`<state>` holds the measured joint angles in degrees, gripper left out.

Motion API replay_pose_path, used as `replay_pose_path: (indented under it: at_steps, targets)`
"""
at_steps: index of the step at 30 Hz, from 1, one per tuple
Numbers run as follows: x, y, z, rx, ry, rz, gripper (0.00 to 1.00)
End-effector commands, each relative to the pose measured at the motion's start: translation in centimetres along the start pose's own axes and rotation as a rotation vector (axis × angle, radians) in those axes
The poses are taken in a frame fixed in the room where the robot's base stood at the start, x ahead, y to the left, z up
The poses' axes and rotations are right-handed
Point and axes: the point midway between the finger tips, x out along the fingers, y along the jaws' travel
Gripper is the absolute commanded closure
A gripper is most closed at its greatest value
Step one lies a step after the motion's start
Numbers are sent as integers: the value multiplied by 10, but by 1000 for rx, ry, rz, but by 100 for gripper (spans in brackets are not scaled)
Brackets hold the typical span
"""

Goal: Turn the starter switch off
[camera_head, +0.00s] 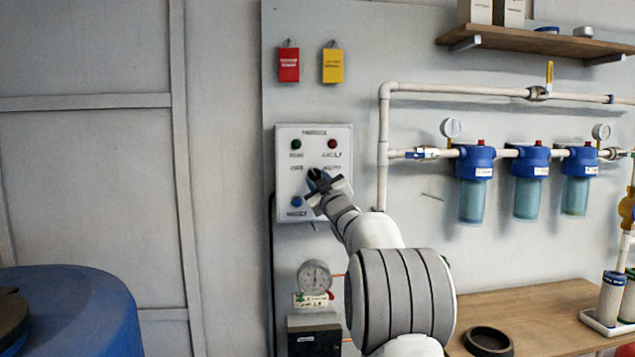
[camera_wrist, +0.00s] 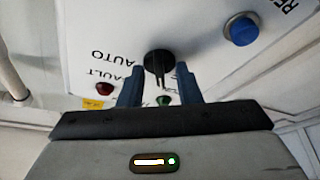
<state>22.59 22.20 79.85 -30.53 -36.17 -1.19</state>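The starter switch is a black rotary knob (camera_wrist: 158,64) on a white control panel (camera_head: 285,182). In the head view my gripper (camera_head: 322,184) is at the panel and covers much of the knob. In the wrist view, the panel appears upside down. My gripper (camera_wrist: 158,74) is open there, with one finger on each side of the knob and a gap on both sides. The AUTO label is left of the knob in the wrist view. I cannot tell the knob's setting for certain.
The panel has a blue button (camera_head: 297,201), a green lamp (camera_head: 297,144) and a red lamp (camera_head: 332,144). Red (camera_head: 289,65) and yellow (camera_head: 333,66) tags hang above. White pipes (camera_head: 384,140) and blue filters (camera_head: 475,162) are to the right. A blue drum (camera_head: 75,300) stands lower left.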

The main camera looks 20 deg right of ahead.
Motion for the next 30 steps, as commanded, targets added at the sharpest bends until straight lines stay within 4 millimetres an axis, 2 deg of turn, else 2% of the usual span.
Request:
replay_pose_path:
  at_steps: [5,12,16,21,30]
  targets:
    - [-14,0,1,0,-1,1,69]
    - [-54,0,1,-1,-1,1,69]
    - [-69,0,1,-1,0,1,69]
    - [-77,0,1,-1,-1,0,69]
    - [-77,0,0,-1,0,0,69]
